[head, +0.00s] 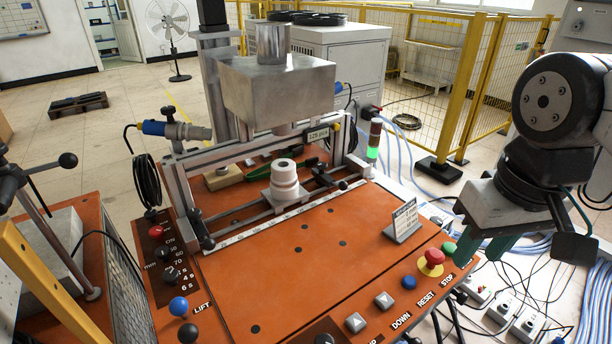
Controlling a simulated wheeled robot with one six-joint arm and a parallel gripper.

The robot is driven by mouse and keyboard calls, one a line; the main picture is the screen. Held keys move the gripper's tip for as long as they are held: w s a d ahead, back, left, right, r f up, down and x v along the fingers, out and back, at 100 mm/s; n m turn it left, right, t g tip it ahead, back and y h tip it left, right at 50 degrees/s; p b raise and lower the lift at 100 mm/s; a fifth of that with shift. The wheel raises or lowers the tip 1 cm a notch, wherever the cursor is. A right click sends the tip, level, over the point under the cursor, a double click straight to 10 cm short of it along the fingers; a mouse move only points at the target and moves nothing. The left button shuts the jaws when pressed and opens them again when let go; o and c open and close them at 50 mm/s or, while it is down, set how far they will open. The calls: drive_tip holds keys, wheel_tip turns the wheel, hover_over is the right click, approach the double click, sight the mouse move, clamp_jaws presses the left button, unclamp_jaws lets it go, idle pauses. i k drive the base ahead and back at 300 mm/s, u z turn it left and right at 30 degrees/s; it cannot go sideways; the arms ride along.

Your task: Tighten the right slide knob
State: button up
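The slide frame stands on the orange machine top (290,285), with a graduated white scale strip along its front. A small black knob (343,185) sits at the right end of the slide, the likely right slide knob; how tight it is cannot be told. A black-handled knob (207,242) sits at the left end. A white ringed cylinder (284,172) stands between them. My gripper (482,250) hangs at the right, above the machine's right edge and well apart from the right knob. Its green fingers look apart, with nothing seen between them.
A red emergency button (431,258), a green button (449,248) and a small sign (404,218) lie between my gripper and the slide. A signal tower (374,140) with a green light stands behind the right knob. A metal block (277,88) hangs above the slide.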

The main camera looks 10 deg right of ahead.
sight(321, 166)
drive_tip(key=k, duration=0.5)
drive_tip(key=z, duration=0.8)
drive_tip(key=i, duration=1)
